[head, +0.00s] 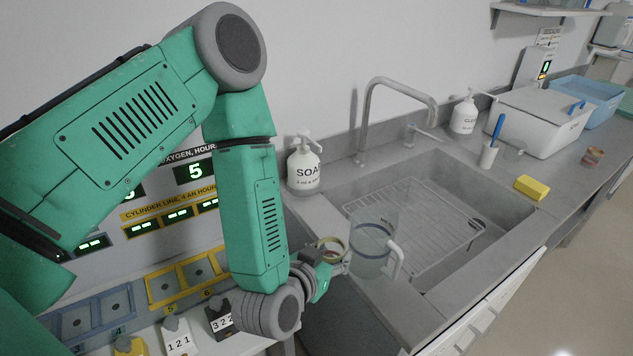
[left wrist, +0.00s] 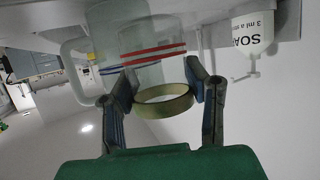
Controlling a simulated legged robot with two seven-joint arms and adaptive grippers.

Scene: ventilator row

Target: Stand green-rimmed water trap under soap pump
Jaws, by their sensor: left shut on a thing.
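My right gripper is not in view.
A clear measuring jug (head: 372,252) with a handle is close right of the trap. The sink (head: 500,205) with a wire rack and a tap (head: 368,115) lies beyond. A panel with yellow-framed slots (head: 165,288) is at left, under my arm.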

